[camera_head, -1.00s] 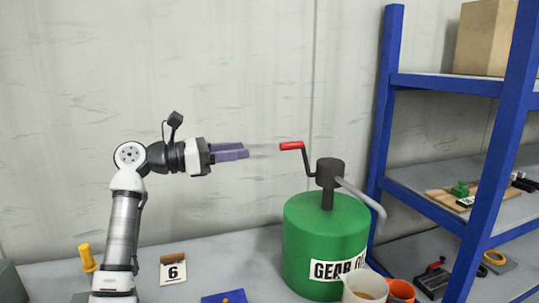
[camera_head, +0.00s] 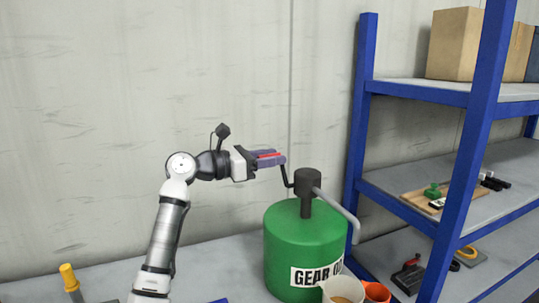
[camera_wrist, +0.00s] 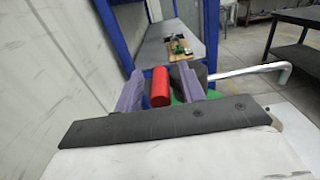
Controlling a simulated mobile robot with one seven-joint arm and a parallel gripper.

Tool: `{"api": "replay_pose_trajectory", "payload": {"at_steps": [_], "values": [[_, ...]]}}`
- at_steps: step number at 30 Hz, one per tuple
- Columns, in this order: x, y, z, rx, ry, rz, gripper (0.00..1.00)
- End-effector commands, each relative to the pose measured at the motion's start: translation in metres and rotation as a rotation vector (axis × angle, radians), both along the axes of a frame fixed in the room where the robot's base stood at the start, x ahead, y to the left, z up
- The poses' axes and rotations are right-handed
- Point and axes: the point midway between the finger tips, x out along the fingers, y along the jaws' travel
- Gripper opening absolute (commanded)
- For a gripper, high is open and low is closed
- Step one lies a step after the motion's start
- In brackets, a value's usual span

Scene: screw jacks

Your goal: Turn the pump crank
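The pump crank (camera_head: 286,177) is a dark bent arm on top of the green gear oil drum (camera_head: 303,243), with a red handle (camera_head: 269,155) pointing left. My gripper (camera_head: 271,159) has its two purple fingers on either side of the red handle. In the wrist view the red handle (camera_wrist: 160,87) lies between the fingers of my gripper (camera_wrist: 160,88), with gaps beside it, so the gripper looks open. The dark pump head (camera_head: 308,182) and a grey spout (camera_head: 340,215) sit on the drum. The crank's joint is partly hidden in the wrist view.
A blue shelf rack (camera_head: 365,120) stands close on the right, holding a cardboard box (camera_head: 455,43) and small tools. A white cup (camera_head: 343,290) and an orange cup (camera_head: 376,292) stand before the drum. A yellow-handled tool (camera_head: 68,277) is at the left. The wall is behind.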

Motion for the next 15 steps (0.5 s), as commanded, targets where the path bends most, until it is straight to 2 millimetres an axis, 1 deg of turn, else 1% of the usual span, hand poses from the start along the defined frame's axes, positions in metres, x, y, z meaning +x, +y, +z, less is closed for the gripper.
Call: {"api": "replay_pose_trajectory", "payload": {"at_steps": [6, 15], "values": [[0.0002, -0.0001, -0.0003, 0.000, 0.000, 0.000, 0.40], [0.0001, 0.0002, -0.0001, 0.000, 0.000, 0.001, 0.00]]}}
